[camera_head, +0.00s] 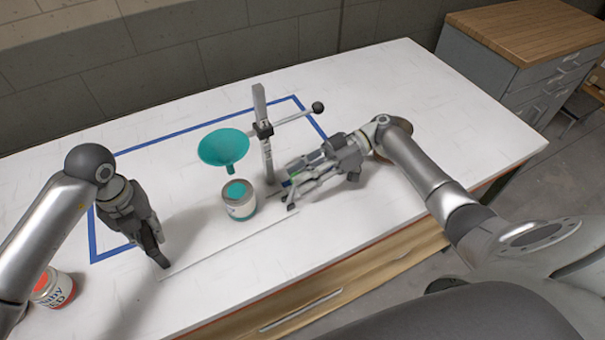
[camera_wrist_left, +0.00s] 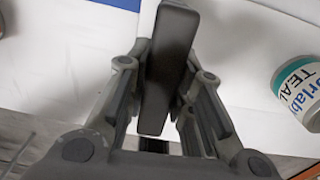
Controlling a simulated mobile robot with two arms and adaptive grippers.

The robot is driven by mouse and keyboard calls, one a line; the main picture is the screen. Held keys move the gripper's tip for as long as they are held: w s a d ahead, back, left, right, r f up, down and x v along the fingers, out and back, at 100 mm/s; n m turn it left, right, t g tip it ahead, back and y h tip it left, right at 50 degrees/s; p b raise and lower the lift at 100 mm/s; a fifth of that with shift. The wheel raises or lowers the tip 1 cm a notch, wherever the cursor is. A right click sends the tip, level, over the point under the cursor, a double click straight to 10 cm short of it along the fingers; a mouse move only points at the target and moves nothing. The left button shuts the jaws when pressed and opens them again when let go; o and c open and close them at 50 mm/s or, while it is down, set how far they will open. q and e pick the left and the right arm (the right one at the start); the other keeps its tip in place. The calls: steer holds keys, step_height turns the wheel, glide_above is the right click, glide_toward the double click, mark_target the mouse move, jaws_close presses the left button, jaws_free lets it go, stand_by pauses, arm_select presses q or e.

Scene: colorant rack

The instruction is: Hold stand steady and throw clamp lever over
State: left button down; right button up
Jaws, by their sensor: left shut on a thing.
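The stand has an upright grey post (camera_head: 267,160) with a dark clamp (camera_head: 264,130) on it. A lever with a black ball knob (camera_head: 318,108) reaches out to the right of the clamp. My left gripper (camera_head: 160,259) is low over the table at the left, apart from the stand, and shut on a dark bar (camera_wrist_left: 168,70). My right gripper (camera_head: 288,187) is low beside the post's foot, right of the can. Its grip is unclear.
A red-labelled can (camera_head: 52,290) stands at the table's left front, partly behind my left arm. Blue tape (camera_head: 91,238) outlines an area around the stand. The table (camera_head: 400,80) is clear at the back right. A wood-topped cabinet (camera_head: 525,35) stands beyond it.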

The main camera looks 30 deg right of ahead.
steer(key=o, duration=0.5)
steer(key=shift+f, duration=0.1)
steer(key=shift+d, duration=0.1)
steer(key=v, duration=1.2)
